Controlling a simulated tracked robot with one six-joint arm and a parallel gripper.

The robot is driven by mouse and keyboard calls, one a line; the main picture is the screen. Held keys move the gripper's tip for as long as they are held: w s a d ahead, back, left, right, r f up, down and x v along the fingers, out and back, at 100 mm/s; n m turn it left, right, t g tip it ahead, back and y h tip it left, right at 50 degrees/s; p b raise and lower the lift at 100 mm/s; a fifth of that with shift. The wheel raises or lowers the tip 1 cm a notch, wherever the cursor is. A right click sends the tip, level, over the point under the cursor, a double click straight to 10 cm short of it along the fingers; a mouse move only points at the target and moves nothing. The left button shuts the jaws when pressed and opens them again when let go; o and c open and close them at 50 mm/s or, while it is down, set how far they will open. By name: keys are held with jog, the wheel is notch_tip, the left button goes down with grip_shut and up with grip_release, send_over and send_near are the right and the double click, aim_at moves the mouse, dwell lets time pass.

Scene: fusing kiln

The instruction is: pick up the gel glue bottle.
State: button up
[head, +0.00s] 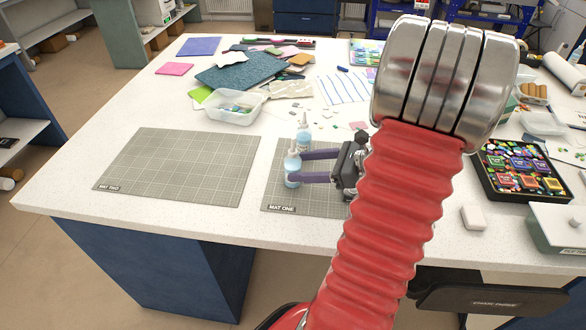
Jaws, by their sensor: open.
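Two small pale-blue bottles with whitish nozzle tops stand upright at mat one (255,206). The nearer bottle (292,170) is at the tips of my gripper's two purple fingers. The farther bottle (304,135) stands just behind the upper finger. I cannot read a label on either, so I cannot tell which is the gel glue bottle. My gripper (294,166) points left and is open, its fingers on either side of the nearer bottle. Whether they touch it cannot be told. My arm hides the right part of the mat.
Mat two (180,168) is empty at left. A clear tub (235,107) of glass pieces stands behind the mats, with coloured sheets (240,70) beyond. A black tray (524,168) of coloured jars and a white block (474,217) are at right.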

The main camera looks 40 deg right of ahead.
jog(key=shift+x, duration=1.2)
jog(key=shift+f+x, duration=0.15)
jog(key=shift+x, duration=1.2)
jog(key=shift+f+x, duration=0.15)
jog(key=shift+x, duration=1.15)
jog(key=shift+s, duration=0.2)
jog(key=shift+c, duration=0.6)
jog(key=c, duration=1.2)
